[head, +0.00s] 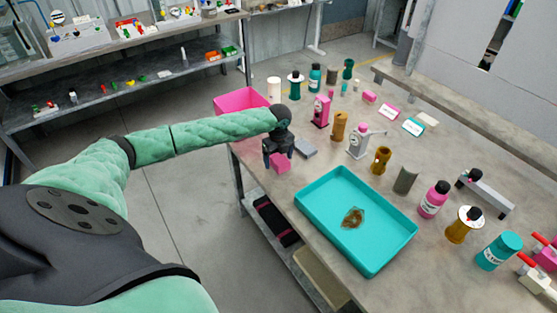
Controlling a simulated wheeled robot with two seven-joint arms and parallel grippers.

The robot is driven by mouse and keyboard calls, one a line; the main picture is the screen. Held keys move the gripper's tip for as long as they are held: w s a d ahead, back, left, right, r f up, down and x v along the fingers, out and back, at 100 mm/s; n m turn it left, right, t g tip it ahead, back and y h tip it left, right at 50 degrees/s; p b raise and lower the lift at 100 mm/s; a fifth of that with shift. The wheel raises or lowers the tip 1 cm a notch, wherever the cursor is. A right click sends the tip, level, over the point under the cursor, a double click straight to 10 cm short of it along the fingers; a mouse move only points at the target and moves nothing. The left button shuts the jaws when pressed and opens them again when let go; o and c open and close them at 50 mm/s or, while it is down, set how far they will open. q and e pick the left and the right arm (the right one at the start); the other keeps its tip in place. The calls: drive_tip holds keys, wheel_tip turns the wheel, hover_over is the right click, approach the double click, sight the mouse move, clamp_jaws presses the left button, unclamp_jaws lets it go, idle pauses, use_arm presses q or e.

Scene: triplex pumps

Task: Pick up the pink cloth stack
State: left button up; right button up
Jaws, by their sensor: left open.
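A small pink block-like thing (281,166), which looks like the pink cloth stack, lies near the table's left edge. My left gripper (277,156) is directly over it, fingers pointing down, and hides its upper and left parts. The jaws are open. I cannot tell whether the fingers reach down around the pink stack or touch it. My right gripper is not in view.
A grey flat block (305,148) lies just right of my left gripper. A teal tray (313,212) with a brown item stands in front. A pink bin (240,101) is behind my arm. Several bottles, including a pink pump bottle (321,111), crowd the table.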

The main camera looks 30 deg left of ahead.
sight(279, 160)
use_arm(q)
drive_tip(key=shift+f, duration=0.2)
drive_tip(key=c, duration=1.1)
drive_tip(key=shift+o, duration=0.2)
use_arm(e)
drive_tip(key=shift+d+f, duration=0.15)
use_arm(q)
drive_tip(key=shift+r, duration=0.2)
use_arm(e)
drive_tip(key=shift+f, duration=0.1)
